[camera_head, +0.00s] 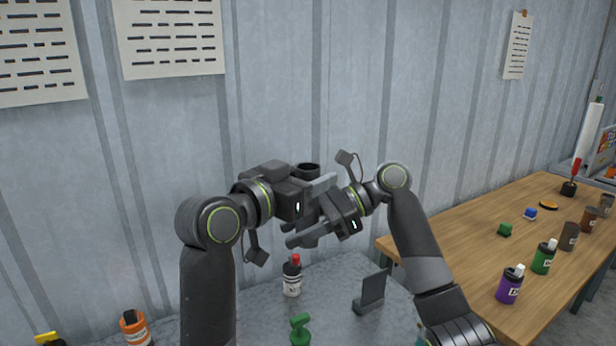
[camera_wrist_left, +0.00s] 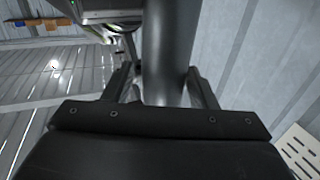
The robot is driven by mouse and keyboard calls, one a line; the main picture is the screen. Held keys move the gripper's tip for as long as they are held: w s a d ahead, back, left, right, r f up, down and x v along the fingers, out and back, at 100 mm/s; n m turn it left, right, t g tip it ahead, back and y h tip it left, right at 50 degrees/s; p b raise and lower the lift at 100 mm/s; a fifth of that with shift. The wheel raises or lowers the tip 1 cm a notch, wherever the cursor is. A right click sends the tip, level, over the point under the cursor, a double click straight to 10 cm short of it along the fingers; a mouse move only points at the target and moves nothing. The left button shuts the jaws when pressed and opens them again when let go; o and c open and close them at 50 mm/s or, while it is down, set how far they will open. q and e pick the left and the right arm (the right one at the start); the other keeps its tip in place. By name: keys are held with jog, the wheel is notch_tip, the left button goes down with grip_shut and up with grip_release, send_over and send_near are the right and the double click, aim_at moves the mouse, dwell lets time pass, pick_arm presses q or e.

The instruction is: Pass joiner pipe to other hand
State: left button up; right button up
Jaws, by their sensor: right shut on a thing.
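The joiner pipe is a dark grey cylinder. Its open round top (camera_head: 308,168) shows behind the grippers in the head view; the grippers hide most of its length. In the left wrist view the pipe (camera_wrist_left: 167,45) runs upright between the fingers of my left gripper (camera_wrist_left: 164,88). In the head view my left gripper (camera_head: 312,192) meets my right gripper (camera_head: 313,213) close together. My right gripper is shut on the pipe, though its contact is largely hidden. I cannot tell whether the left fingers press on the pipe or stand just clear.
Below the grippers, a grey table carries a red-capped bottle (camera_head: 292,279), a green-topped bottle (camera_head: 300,328), a dark upright plate (camera_head: 372,291) and an orange container (camera_head: 134,328). A wooden table (camera_head: 470,233) with several bottles stands at the right. A corrugated wall is behind.

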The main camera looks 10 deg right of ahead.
pick_arm(q)
jog(key=c, duration=0.7)
jog(key=shift+c, duration=0.9)
pick_arm(e)
jog(key=o, duration=1.2)
jog(key=shift+d, duration=0.1)
